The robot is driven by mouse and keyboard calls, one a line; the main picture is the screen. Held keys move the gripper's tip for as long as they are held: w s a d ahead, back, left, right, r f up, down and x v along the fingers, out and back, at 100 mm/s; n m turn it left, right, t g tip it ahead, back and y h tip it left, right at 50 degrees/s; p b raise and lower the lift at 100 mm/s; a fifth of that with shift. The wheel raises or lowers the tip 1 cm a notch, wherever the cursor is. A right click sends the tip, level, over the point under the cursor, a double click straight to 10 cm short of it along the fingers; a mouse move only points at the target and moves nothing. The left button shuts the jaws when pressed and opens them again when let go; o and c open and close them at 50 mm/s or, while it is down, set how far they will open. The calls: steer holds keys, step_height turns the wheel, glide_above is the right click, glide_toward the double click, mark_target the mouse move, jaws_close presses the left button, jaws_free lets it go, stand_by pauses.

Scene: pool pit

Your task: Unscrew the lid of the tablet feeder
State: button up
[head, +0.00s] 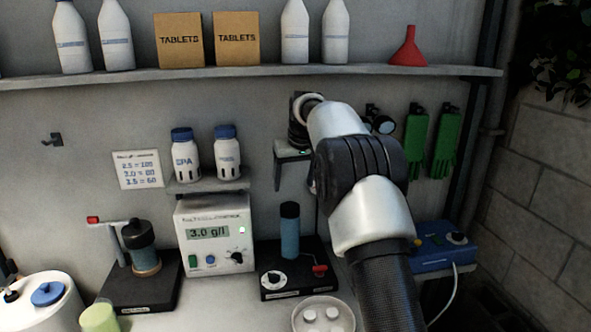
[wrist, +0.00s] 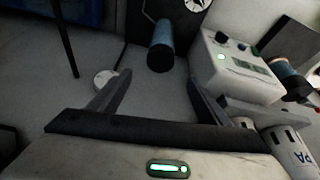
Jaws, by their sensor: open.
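A slim blue cylinder (head: 290,235) with a dark cap (head: 290,210) stands upright on a black base with a white dial and a red tap; I take it for the tablet feeder, though its label is unreadable. In the wrist view the blue body (wrist: 162,34) and dark cap (wrist: 160,62) lie ahead, between the lines of my fingers. My gripper (head: 296,184) is open and empty, pointing down above the cap and apart from it. In the wrist view my gripper (wrist: 155,88) shows both fingers wide apart.
The meter box (head: 214,235) stands left of the cylinder, under a small shelf with two white bottles (head: 205,155). A dark-lidded vessel (head: 140,248) stands farther left. A white dish (head: 323,316) with tablets is in front. A blue box (head: 443,250) is at right.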

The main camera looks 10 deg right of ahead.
mark_target(289, 206)
steer(key=x, duration=1)
steer(key=shift+w+f+p, duration=0.1)
steer(key=shift+f+p, duration=0.1)
steer(key=shift+p, duration=0.15)
steer(key=shift+c, duration=0.4)
steer(key=c, duration=1)
steer(key=n+p, duration=0.1)
steer(key=n+y+p, duration=0.1)
steer(key=p, duration=0.1)
steer(key=shift+d+r, duration=0.1)
steer(key=shift+r, duration=0.25)
steer(key=shift+c, duration=0.2)
steer(key=shift+n+p, duration=0.65)
steer(key=shift+n, duration=0.15)
steer(key=shift+w+f+n+g+y+b, duration=0.1)
steer(key=shift+f+n+g+y+b, duration=0.3)
steer(key=shift+n, duration=0.3)
steer(key=shift+n+y, duration=0.3)
steer(key=shift+n, duration=0.7)
steer(key=shift+r, duration=0.1)
